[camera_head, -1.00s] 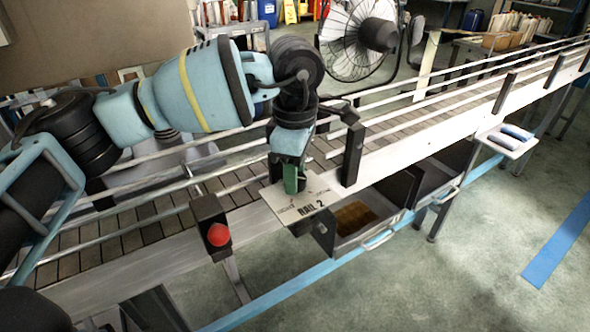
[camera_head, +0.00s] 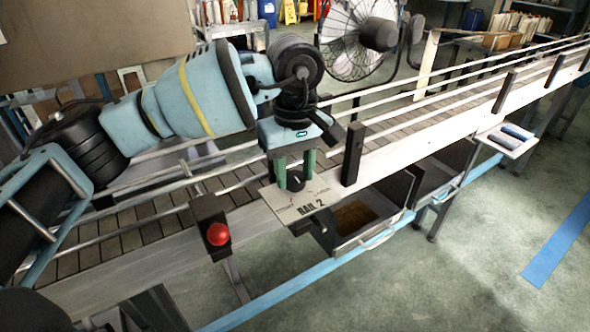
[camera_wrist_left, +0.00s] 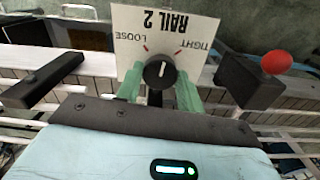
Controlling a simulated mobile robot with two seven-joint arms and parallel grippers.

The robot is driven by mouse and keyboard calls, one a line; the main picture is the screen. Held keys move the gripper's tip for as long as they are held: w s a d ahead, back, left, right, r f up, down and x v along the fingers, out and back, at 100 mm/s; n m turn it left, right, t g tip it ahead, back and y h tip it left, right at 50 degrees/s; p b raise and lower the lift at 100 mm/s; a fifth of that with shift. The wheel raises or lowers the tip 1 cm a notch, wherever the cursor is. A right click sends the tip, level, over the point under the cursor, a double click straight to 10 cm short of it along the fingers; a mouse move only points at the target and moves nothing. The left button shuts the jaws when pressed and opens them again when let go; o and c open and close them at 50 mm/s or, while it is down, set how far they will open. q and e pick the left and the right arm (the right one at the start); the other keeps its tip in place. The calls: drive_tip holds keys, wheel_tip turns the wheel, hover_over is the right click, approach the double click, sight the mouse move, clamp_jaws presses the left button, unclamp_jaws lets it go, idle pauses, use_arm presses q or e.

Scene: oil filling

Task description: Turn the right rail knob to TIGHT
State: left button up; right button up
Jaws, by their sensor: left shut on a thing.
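The black rail knob (camera_head: 296,181) sits on the white RAIL 2 plate (camera_head: 309,210) at the conveyor's near edge. It also shows in the left wrist view (camera_wrist_left: 159,73), where the plate (camera_wrist_left: 196,22) carries LOOSE on the left and TIGHT on the right, upside down. The knob's white mark points up between the two red ticks. My left gripper (camera_head: 295,170) has its green fingers on either side of the knob, shut on it. The fingers (camera_wrist_left: 160,88) also show in the left wrist view. My right gripper is out of view.
A red button on a black box (camera_head: 218,235) stands left of the plate. A black post (camera_head: 352,153) rises just right of it. Open drawers (camera_head: 365,235) sit below the conveyor (camera_head: 130,238). A fan (camera_head: 362,35) stands behind.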

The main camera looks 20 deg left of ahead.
sight(295, 176)
use_arm(q)
drive_tip(key=m, duration=0.4)
drive_tip(key=shift+m+b, duration=0.3)
drive_tip(key=shift+m, duration=1.5)
drive_tip(key=o, duration=1)
drive_tip(key=shift+r+b, duration=0.35)
drive_tip(key=shift+r, duration=3.6)
